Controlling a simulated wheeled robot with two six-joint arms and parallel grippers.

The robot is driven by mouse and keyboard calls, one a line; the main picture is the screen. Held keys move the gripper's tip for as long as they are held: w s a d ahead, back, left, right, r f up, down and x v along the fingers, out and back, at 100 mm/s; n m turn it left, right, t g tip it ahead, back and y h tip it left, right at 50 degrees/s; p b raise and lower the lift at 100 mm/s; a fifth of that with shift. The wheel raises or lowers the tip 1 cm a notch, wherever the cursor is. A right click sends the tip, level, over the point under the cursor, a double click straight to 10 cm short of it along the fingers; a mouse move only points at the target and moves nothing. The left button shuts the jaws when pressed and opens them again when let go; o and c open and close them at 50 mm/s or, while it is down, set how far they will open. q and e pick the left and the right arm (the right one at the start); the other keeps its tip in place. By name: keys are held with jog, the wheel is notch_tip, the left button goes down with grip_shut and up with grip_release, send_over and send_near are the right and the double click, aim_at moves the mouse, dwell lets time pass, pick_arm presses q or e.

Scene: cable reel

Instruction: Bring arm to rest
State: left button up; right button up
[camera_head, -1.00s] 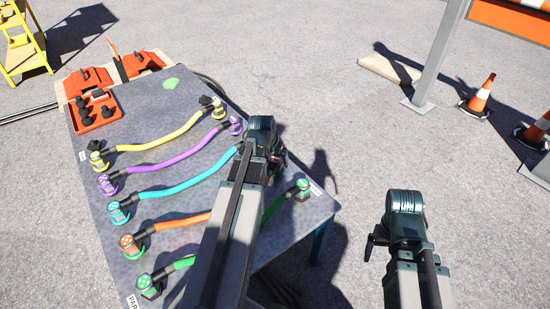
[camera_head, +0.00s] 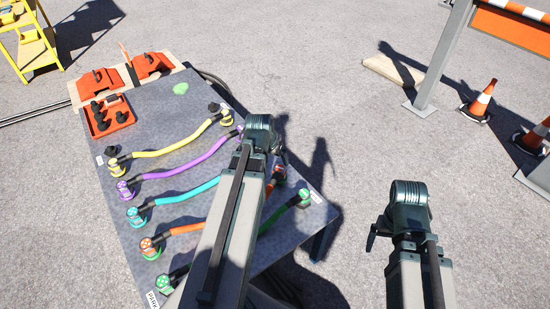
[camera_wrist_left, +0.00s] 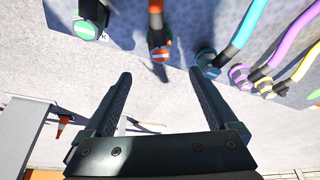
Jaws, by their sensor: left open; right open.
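My left arm reaches over the right part of the grey table (camera_head: 185,105) in the head view. Its fingers are hidden there behind the arm. In the left wrist view my left gripper (camera_wrist_left: 160,90) is open and empty, with its fingers apart beyond the table edge. My right arm is raised over bare ground at the lower right; the right fingertips are hard to make out. Yellow (camera_head: 180,145), purple (camera_head: 185,167), cyan (camera_head: 182,193), orange (camera_head: 188,227) and green (camera_head: 280,212) cables lie across the table, each with plugs at its ends.
A red tray (camera_head: 110,116) with black parts sits at the table's far left corner, near two orange cases (camera_head: 100,82). A yellow ladder (camera_head: 28,40) stands at the back left. Traffic cones (camera_head: 481,100) and a barrier post (camera_head: 440,65) stand right.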

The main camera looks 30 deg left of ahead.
aim_at(279, 170)
pick_arm(q)
jog(key=shift+f, duration=0.15)
dwell(0.3)
jog(key=b+x, duration=1.2)
jog(key=x, duration=0.1)
jog(key=shift+w+f, duration=0.1)
jog(key=shift+f, duration=0.05)
jog(key=a+p+v, duration=0.1)
jog(key=p+v, duration=1.1)
jog(key=v, duration=0.2)
jog(key=b+x, duration=0.8)
jog(key=x, duration=0.1)
jog(key=d+b+x, duration=0.1)
jog(key=b+x, duration=0.4)
jog(key=shift+f, duration=0.25)
notch_tip(279, 170, up, 7)
jog(key=p, duration=0.7)
jog(key=shift+w+r, duration=0.1)
